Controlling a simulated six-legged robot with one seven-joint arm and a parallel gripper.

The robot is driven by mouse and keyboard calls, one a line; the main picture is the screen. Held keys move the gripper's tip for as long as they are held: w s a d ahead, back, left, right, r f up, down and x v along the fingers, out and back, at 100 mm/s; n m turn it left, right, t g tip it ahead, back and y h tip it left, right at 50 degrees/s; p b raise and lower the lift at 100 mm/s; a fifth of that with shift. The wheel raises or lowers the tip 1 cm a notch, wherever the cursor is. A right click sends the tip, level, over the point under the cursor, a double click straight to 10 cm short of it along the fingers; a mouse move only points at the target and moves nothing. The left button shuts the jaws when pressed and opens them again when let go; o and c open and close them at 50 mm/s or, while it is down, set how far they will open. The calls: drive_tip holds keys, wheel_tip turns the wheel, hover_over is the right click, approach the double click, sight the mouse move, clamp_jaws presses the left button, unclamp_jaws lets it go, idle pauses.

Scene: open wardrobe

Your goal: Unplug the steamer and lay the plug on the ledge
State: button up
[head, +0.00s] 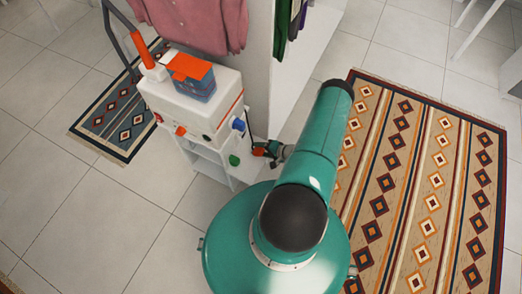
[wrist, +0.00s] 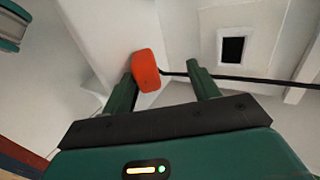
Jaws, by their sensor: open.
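The steamer (head: 195,105) is a white box with an orange handle and a blue tank with an orange cap. In the wrist view an orange plug (wrist: 147,70) sits just beyond my left finger, toward the gap between the fingers. Its black cord (wrist: 250,77) runs right, past my right finger. My gripper (wrist: 163,74) is open, its green fingers on either side of the gap. A dark opening in a white plate (wrist: 232,47) is apart from the plug. In the head view my gripper (head: 268,150) is beside the steamer's lower shelves; orange shows at its tip.
A white shelf unit (head: 205,160) stands under the steamer, close to my gripper. A wardrobe panel (head: 262,60) rises behind it, with a pink shirt (head: 200,20) hanging left. Patterned rugs (head: 425,180) lie on the tiled floor. Open floor is at the left front.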

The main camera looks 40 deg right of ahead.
drive_tip(key=shift+s+d+r, duration=0.15)
drive_tip(key=shift+s+r, duration=0.25)
drive_tip(key=shift+r, duration=0.5)
drive_tip(key=shift+s+d+r, duration=0.1)
drive_tip(key=shift+s+r, duration=0.25)
drive_tip(key=shift+r, duration=0.5)
drive_tip(key=shift+s+d+r, duration=0.15)
drive_tip(key=shift+s+r, duration=0.25)
drive_tip(key=shift+r, duration=0.5)
